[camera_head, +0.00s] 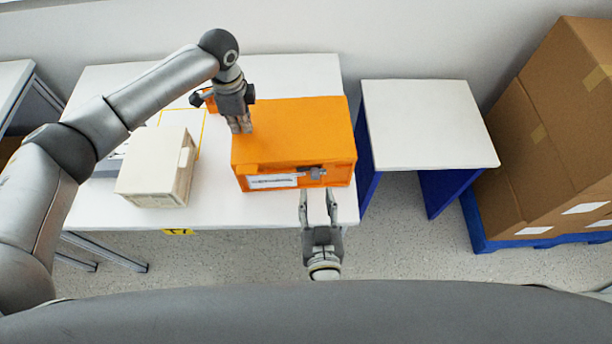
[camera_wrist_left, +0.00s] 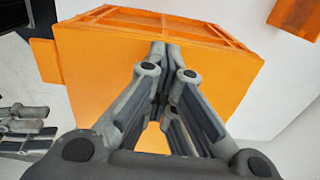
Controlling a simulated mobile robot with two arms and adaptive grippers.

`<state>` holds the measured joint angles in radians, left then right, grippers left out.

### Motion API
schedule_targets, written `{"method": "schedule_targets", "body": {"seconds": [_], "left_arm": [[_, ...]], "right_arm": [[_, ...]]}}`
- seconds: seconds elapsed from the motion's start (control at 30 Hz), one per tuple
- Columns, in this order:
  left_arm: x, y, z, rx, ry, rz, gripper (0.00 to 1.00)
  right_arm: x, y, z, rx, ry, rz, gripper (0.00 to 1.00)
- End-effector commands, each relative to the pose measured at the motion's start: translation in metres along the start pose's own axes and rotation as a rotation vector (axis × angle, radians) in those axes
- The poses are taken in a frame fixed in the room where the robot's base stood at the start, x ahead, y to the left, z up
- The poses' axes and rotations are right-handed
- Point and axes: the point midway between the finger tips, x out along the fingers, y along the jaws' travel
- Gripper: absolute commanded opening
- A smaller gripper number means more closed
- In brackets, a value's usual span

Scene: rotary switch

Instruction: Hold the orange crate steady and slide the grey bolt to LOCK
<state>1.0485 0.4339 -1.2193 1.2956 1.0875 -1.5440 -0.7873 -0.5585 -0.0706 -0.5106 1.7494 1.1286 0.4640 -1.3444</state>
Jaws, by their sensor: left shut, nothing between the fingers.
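The orange crate (camera_head: 290,135) stands on the white table, with a white label and a grey bolt (camera_head: 314,172) on its front face. In the left wrist view the orange crate (camera_wrist_left: 95,75) fills the middle. My left gripper (camera_head: 240,130) is shut and points down at the left part of the crate's top; its closed fingertips (camera_wrist_left: 164,45) are at or just over the surface, and contact is not clear. My right gripper (camera_head: 318,194) is open and empty in front of the crate, just below the bolt. Which end of the bolt's travel is LOCK cannot be read.
A cream box (camera_head: 152,165) stands on the white table (camera_head: 110,78) left of the crate. A small white table (camera_head: 428,125) with blue legs stands to the right, its top clear. Brown cartons (camera_head: 548,150) are stacked on a blue pallet at the far right.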

Motion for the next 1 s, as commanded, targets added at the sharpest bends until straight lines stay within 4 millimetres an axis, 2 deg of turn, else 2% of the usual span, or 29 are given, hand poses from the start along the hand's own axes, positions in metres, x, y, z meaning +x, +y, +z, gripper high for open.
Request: {"method": "schedule_targets", "body": {"seconds": [0.03,0.37,1.0], "left_arm": [[0.006,0.004,0.001,0.001,-0.004,0.013,0.00],[0.001,0.004,0.001,0.001,-0.004,0.012,0.00],[-0.055,0.001,0.000,0.001,0.000,0.003,0.00]], "right_arm": [[0.000,0.000,0.001,0.000,0.000,0.000,0.39],[-0.001,0.000,-0.004,0.000,0.000,0.000,0.39],[-0.011,0.000,-0.055,0.000,0.000,0.000,0.39]]}}
